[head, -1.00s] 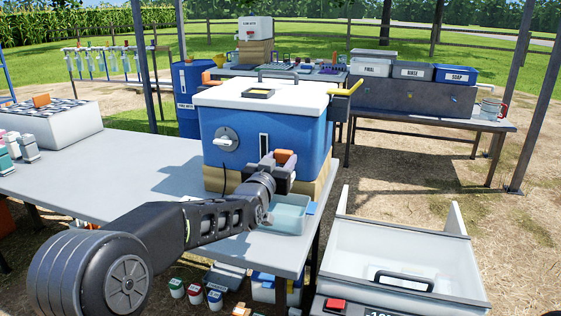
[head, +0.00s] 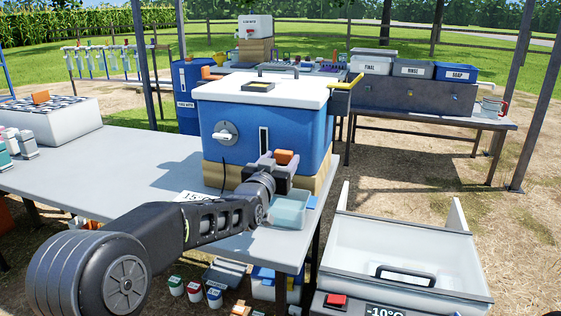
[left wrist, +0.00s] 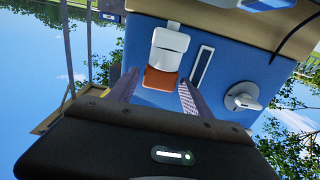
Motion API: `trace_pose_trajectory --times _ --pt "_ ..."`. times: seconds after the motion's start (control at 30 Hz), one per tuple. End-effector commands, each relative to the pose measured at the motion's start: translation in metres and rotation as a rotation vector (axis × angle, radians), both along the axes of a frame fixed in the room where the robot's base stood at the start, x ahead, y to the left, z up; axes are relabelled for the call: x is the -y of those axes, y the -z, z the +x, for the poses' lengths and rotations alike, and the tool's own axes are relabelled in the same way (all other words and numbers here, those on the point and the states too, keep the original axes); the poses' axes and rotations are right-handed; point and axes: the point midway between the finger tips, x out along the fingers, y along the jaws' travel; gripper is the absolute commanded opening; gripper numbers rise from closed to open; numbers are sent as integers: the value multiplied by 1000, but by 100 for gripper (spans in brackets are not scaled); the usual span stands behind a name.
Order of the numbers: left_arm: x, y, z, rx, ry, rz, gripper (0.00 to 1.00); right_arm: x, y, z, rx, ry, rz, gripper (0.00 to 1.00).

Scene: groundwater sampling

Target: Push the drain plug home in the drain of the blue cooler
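The blue cooler (head: 231,151) with a white lid stands on a wooden block on the grey table. In the left wrist view, which looks upside down, the cooler's blue front (left wrist: 222,70) fills the upper middle. A white drain fitting (left wrist: 170,42) sits on this front, with the orange drain plug (left wrist: 160,79) at its end. The orange plug also shows in the head view (head: 284,157). My left gripper (left wrist: 160,88) is open, one finger on each side of the plug, with narrow gaps visible. In the head view my left gripper (head: 272,168) hides part of the drain. My right gripper is not in view.
A clear pale-blue basin (head: 289,211) stands on the table just below my left gripper. A white knob (head: 225,134) is on the cooler's front. An open white chest (head: 400,249) is at the lower right. The table's left part (head: 110,165) is largely clear.

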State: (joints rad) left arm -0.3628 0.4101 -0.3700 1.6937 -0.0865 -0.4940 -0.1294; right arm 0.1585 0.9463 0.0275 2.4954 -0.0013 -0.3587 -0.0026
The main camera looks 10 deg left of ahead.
Motion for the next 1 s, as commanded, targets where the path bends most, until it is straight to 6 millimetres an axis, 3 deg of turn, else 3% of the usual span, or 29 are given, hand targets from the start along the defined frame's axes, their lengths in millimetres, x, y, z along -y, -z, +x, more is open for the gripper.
trace_pose_trajectory --times 0.13,0.47,1.0 --pt "0 0 0 0 0 0 70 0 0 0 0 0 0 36" --pt "0 0 -2 0 0 -1 70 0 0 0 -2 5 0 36" --pt "-5 -1 -73 0 0 -2 70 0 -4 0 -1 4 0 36"
